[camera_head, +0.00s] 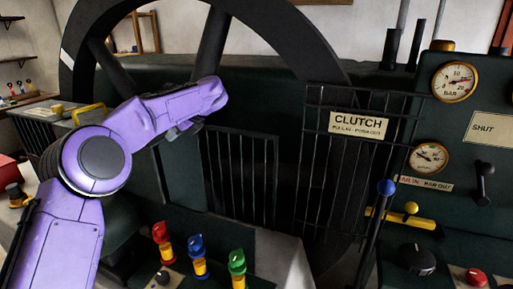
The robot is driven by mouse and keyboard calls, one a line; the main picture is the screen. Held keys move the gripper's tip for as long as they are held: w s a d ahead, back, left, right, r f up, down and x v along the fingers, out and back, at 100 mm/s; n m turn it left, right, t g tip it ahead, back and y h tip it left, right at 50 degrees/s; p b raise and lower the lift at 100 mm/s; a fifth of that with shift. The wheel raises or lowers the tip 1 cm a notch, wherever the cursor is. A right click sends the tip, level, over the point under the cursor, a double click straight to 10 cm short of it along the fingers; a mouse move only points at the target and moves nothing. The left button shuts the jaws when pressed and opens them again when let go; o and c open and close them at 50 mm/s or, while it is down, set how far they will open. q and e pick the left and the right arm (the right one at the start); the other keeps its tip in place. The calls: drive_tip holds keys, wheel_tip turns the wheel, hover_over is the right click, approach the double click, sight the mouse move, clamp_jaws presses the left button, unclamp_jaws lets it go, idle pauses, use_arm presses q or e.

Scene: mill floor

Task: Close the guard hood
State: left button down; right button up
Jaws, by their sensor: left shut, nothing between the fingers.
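A dark barred guard (240,172) stands in front of the large black wheel (318,50) in the middle of the view. I cannot tell for sure whether it is the guard hood or how far it is shut. A second barred grille (325,190) to its right carries a CLUTCH sign (358,125). My purple left arm comes in from the left and partly covers the wheel. My left gripper (182,131) is shut and empty, up and left of the barred guard. I cannot tell whether it touches anything. My right gripper is not in view.
A lever with a blue knob (386,188) and a yellow handle (410,208) stand at the right, below two gauges (454,82). Red, blue and green knobs (196,246) stand in front. A box with a yellow handle (88,112) is at the left.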

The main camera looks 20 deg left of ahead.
use_arm(q)
drive_tip(key=d+f+v, duration=0.2)
drive_tip(key=v, duration=1)
drive_tip(key=shift+d+r, duration=0.25)
drive_tip(key=shift+d, duration=0.1)
